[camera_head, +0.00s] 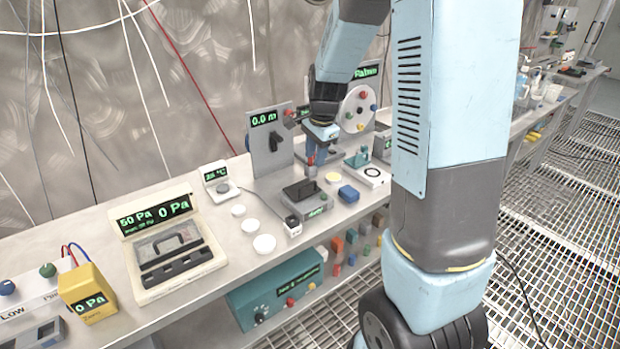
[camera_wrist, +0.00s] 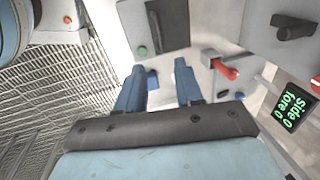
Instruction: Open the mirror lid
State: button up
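No part in view is clearly marked as the mirror lid. A grey box with a dark flat top (camera_head: 301,190) and a green display on its front stands on the bench in the head view; the top lies flat. In the wrist view, a dark flat panel (camera_wrist: 168,24) lies on a light box with a green button; I cannot tell whether it is the same box. My gripper (camera_head: 316,160) points down over the bench, behind that grey box. In the wrist view my gripper (camera_wrist: 160,88) has its blue fingers apart, with nothing clearly held.
Near my gripper in the wrist view are a red handle (camera_wrist: 225,70), a black knob (camera_wrist: 294,28) and a green-lettered display (camera_wrist: 293,114).

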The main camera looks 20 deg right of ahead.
aim_at(311, 183)
jog(key=f, duration=0.3)
jog(key=w+f, duration=0.1)
jog(key=f, duration=0.5)
jog(key=shift+w+a, duration=0.25)
jog(key=shift+w, duration=0.1)
grip_shut()
jog(key=shift+f, duration=0.1)
dwell(0.7)
jog(key=shift+a, duration=0.3)
jog(key=shift+d, duration=0.2)
